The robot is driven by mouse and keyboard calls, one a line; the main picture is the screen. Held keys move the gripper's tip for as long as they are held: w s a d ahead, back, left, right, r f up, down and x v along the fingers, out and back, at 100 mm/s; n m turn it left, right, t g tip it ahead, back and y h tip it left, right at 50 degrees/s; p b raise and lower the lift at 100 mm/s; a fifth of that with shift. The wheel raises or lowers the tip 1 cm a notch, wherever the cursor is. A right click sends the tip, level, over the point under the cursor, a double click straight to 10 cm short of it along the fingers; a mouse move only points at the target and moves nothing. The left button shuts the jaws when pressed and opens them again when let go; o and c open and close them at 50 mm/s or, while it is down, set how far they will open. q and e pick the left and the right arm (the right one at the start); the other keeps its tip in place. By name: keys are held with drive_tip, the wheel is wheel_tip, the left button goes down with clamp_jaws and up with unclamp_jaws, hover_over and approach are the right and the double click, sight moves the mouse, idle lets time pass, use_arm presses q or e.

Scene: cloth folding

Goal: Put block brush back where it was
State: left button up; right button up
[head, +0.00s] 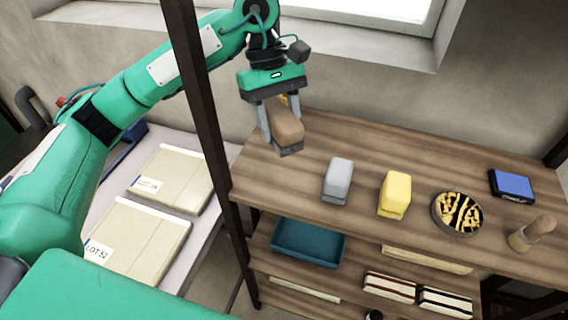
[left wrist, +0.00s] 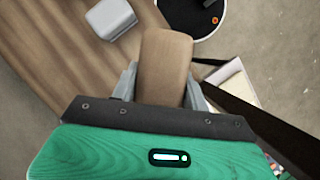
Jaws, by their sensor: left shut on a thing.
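My left gripper (head: 277,126) is at the left end of the wooden shelf top, near the wall. It is shut on the block brush (head: 287,128), a brown wooden block with a grey underside. In the left wrist view the block brush (left wrist: 165,66) sits between the two fingers of the left gripper (left wrist: 162,84). In the head view the brush appears at or just above the shelf top (head: 262,176); I cannot tell whether it touches. My right gripper is not in view.
A dark post (head: 205,110) stands at the shelf's left. A teal tray (head: 308,243) is below.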

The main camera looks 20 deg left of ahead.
use_arm(q)
drive_tip(key=p, duration=0.2)
hover_over(284, 182)
drive_tip(key=w+a, duration=0.1)
wheel_tip(284, 182, down, 8)
drive_tip(key=shift+w+f, duration=0.1)
drive_tip(key=shift+f, duration=0.6)
wheel_tip(284, 182, down, 3)
drive_tip(key=shift+f+p, duration=0.1)
drive_tip(key=shift+p, duration=0.6)
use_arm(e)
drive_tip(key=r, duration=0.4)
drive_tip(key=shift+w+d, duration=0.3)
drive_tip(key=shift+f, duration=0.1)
use_arm(q)
drive_tip(key=shift+f+b, duration=0.2)
drive_tip(key=shift+b, duration=0.1)
drive_tip(key=o, duration=0.9)
drive_tip(key=shift+r, duration=0.1)
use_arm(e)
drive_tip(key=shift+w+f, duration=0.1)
